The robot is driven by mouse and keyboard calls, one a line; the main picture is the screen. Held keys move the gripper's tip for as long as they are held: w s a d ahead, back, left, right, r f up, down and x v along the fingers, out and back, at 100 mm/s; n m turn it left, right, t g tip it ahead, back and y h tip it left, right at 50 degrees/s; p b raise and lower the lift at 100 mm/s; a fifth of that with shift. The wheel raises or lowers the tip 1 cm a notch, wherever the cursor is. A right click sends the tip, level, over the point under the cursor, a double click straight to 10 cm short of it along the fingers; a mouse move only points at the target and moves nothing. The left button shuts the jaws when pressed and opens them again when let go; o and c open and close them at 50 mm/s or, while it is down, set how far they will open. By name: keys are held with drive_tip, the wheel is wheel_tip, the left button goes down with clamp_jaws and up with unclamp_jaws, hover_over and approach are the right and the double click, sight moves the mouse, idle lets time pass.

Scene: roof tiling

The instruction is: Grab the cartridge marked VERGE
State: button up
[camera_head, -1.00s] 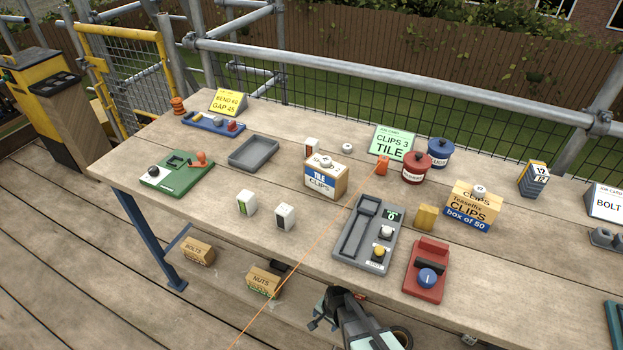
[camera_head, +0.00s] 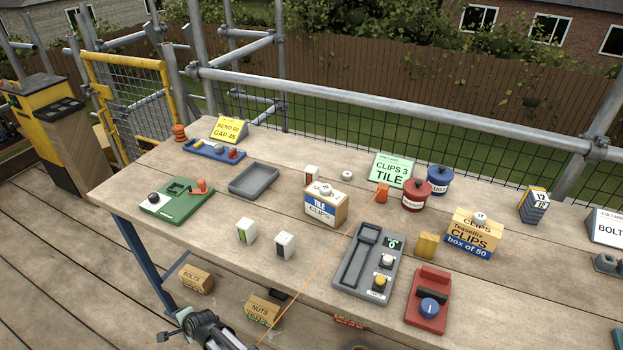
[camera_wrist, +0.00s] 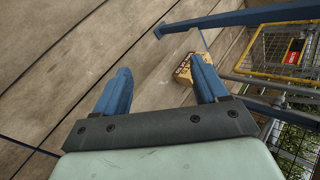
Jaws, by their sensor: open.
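Two small white cartridges stand upright on the bench in the head view. The left cartridge (camera_head: 247,231) has a green band, and the right cartridge (camera_head: 285,245) has a dark band. A third similar white piece (camera_head: 312,175) stands behind the TILE clips box. The lettering on them is too small to read, so I cannot tell which is marked VERGE. My gripper (camera_head: 190,326) is low in front of the bench's front edge, below the cartridges. In the wrist view my gripper (camera_wrist: 163,92) has its two blue fingers spread apart with nothing between them.
Behind the cartridges are a grey tray (camera_head: 253,180) and the TILE clips box (camera_head: 325,206). A green fixture (camera_head: 173,200) is left, a grey station (camera_head: 366,264) right. Boxes marked BOLTS (camera_head: 196,279) and NUTS (camera_head: 262,308) sit below the bench. An orange string crosses the front edge.

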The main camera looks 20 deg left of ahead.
drive_tip(key=s+a+r+n+g+y, duration=0.2)
drive_tip(key=s+a+r+n, duration=0.35)
drive_tip(key=a+r, duration=0.7)
drive_tip(key=w+r+n+g, duration=0.3)
drive_tip(key=r+n, duration=0.7)
drive_tip(key=r, duration=1)
drive_tip(key=w+r+n+g, duration=0.25)
drive_tip(key=r+n, duration=0.65)
drive_tip(key=r, duration=1.1)
drive_tip(key=m+t+h, duration=0.2)
drive_tip(key=t+h, duration=0.5)
drive_tip(key=h, duration=0.2)
approach(312, 169)
drive_tip(key=f, duration=0.7)
drive_tip(key=shift+s+a, duration=0.2)
drive_tip(key=shift+a, duration=0.15)
drive_tip(key=shift+w+a+f, duration=0.15)
drive_tip(key=shift+f, duration=0.75)
drive_tip(key=shift+w+a+f, duration=0.1)
drive_tip(key=shift+a+f, duration=0.1)
drive_tip(key=shift+f, duration=0.75)
drive_tip(key=shift+w+a+f, duration=0.15)
drive_tip(key=shift+f, duration=0.75)
